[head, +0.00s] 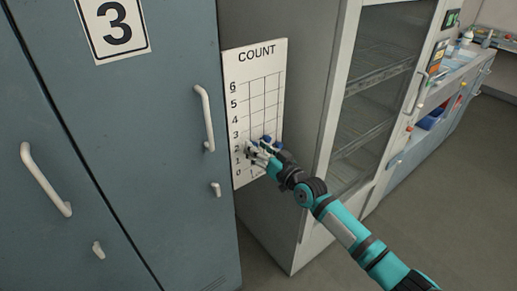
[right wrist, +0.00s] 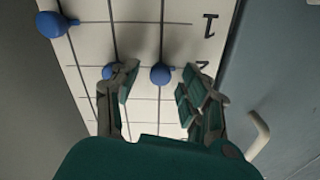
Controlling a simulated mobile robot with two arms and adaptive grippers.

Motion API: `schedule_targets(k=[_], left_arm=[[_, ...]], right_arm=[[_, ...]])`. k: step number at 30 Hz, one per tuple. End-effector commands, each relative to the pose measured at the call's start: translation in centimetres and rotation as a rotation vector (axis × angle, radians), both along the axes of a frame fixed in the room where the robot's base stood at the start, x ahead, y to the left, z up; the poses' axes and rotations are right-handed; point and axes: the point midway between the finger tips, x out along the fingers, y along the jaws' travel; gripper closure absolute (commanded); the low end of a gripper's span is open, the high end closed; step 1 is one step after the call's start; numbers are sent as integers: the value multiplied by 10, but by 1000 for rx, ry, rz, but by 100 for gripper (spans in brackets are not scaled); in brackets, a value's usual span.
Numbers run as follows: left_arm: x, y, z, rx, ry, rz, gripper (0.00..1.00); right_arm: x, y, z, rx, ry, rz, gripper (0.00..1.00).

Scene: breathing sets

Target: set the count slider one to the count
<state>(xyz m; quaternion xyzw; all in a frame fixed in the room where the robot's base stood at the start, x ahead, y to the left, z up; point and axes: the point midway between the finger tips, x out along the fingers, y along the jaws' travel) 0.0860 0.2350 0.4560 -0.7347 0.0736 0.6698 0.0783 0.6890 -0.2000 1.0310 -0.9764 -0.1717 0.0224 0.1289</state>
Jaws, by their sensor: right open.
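The white COUNT board (head: 258,100) hangs on the side of a cabinet, with numbers from 0 to 6 beside a grid. My right gripper (head: 257,152) is at its lower part. In the right wrist view the board appears upside down. There the open right gripper (right wrist: 159,80) has its fingers on either side of a blue slider knob (right wrist: 161,74) on the line nearest the numbers, about level with the 2. I cannot tell whether they touch it. A second blue knob (right wrist: 109,72) is partly hidden behind one finger. A third (right wrist: 52,24) is farther off, lower on the board.
A card with a 3 (head: 114,28) is on the blue locker door (head: 120,130), whose white handle (head: 205,118) stands close to the board. A glass-fronted cabinet (head: 372,90) is to the right. Open floor (head: 450,200) lies at the right.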

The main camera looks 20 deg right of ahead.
Motion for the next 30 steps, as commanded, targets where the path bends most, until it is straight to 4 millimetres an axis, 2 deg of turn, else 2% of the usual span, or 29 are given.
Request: schedule_targets(k=[4,7,15,21,25,30], left_arm=[[-2,2,0,2,2,1,60],[-1,1,0,1,1,0,60],[-1,0,0,0,1,0,60],[0,0,0,0,0,0,60],[0,0,0,0,0,0,60],[0,0,0,0,0,0,60]], right_arm=[[-4,-2,-1,-1,2,1,55],[-16,-6,-2,0,3,0,55],[-70,-25,-2,-2,3,1,55],[-101,-37,-2,-2,3,0,55],[-110,-40,-1,0,1,-1,55],[-113,-41,0,0,-1,0,55]])
